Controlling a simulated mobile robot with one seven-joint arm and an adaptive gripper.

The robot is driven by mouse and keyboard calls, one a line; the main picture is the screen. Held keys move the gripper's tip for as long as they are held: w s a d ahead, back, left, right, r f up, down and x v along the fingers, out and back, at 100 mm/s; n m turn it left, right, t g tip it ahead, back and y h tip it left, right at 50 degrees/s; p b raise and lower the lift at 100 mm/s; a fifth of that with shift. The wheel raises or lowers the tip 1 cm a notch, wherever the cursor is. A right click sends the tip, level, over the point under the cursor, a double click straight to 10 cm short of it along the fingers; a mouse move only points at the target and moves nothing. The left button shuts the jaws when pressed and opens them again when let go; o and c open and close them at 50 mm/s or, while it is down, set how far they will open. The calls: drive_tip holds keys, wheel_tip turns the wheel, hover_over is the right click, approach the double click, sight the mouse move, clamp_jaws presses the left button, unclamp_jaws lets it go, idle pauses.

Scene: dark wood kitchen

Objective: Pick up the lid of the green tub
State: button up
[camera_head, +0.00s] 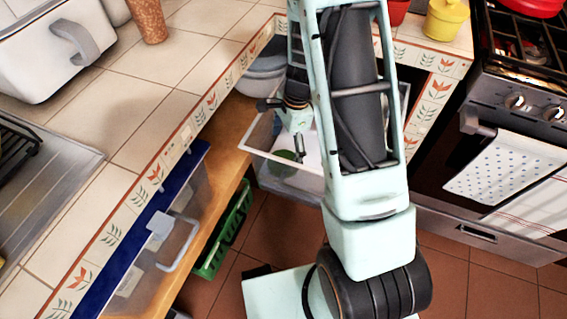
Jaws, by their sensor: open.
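A dark green round thing (287,163) shows low under the counter, inside a pale-framed opening. It seems to be the green tub or its lid, but it is too small and partly hidden to tell which. My gripper (297,155) points down just above and beside it. One thin finger shows clearly and the other is hard to make out. The gripper is open, with nothing visibly held. I cannot tell whether it touches the green thing. My arm hides the area to the right.
The tiled counter edge (152,182) runs close to my arm on the left. The oven (470,236) stands at right. Some brown floor is clear.

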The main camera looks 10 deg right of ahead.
drive_tip(key=f, duration=0.2)
drive_tip(key=f+b, duration=0.2)
drive_tip(key=f, duration=0.1)
drive_tip(key=shift+w+a+f, duration=0.2)
drive_tip(key=shift+a+f, duration=0.05)
drive_tip(key=shift+f, duration=0.05)
drive_tip(key=shift+r, duration=0.1)
drive_tip(key=c, duration=1)
